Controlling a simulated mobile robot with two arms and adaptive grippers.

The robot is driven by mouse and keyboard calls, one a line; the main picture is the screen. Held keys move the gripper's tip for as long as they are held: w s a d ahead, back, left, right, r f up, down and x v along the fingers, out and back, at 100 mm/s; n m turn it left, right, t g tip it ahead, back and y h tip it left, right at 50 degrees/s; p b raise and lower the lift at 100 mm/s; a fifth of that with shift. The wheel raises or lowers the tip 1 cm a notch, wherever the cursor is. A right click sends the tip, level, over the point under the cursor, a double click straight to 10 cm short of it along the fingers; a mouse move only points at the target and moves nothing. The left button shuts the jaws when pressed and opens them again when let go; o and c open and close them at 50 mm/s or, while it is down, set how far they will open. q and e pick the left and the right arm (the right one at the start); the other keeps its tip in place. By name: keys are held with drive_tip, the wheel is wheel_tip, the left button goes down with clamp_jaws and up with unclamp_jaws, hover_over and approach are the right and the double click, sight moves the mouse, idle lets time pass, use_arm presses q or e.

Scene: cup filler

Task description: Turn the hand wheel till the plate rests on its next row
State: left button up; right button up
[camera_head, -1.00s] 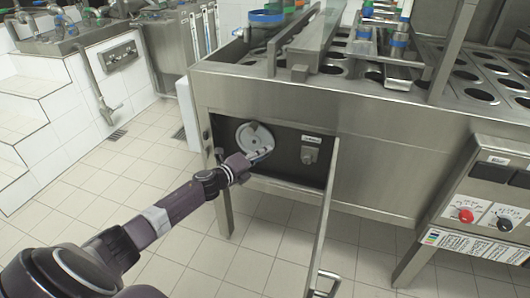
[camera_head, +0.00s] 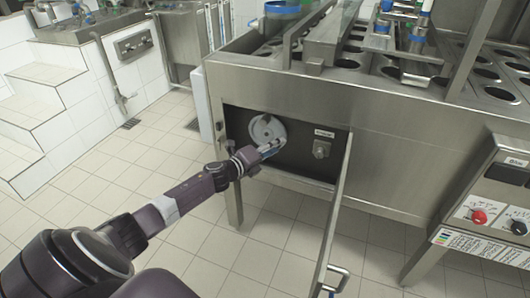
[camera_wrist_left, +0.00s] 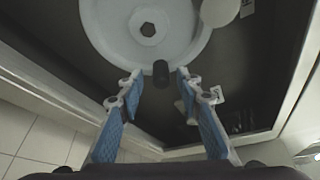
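The hand wheel (camera_head: 267,131) is a pale grey disc in the dark recess of the steel machine's front. It also shows in the left wrist view (camera_wrist_left: 140,40), with a hexagonal hub and a white round knob (camera_wrist_left: 218,10) at its right edge. My left gripper (camera_head: 273,148) is at the wheel's lower right in the head view. In the wrist view its two blue-padded fingers (camera_wrist_left: 159,78) stand apart. A short dark cylinder (camera_wrist_left: 161,73) at the wheel's lower rim shows between the fingertips; contact cannot be told. The holed plate (camera_head: 365,78) lies on top of the machine. My right gripper is out of view.
A switch (camera_head: 321,148) sits right of the wheel in the recess. An open door panel (camera_head: 335,215) stands out from the recess on the right, with a handle (camera_head: 337,280) low down. A control box (camera_head: 500,200) is at far right. The tiled floor at left is clear.

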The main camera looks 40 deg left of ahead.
use_arm(q)
drive_tip(key=v, duration=1.1)
drive_tip(key=shift+s, duration=0.25)
idle(0.9)
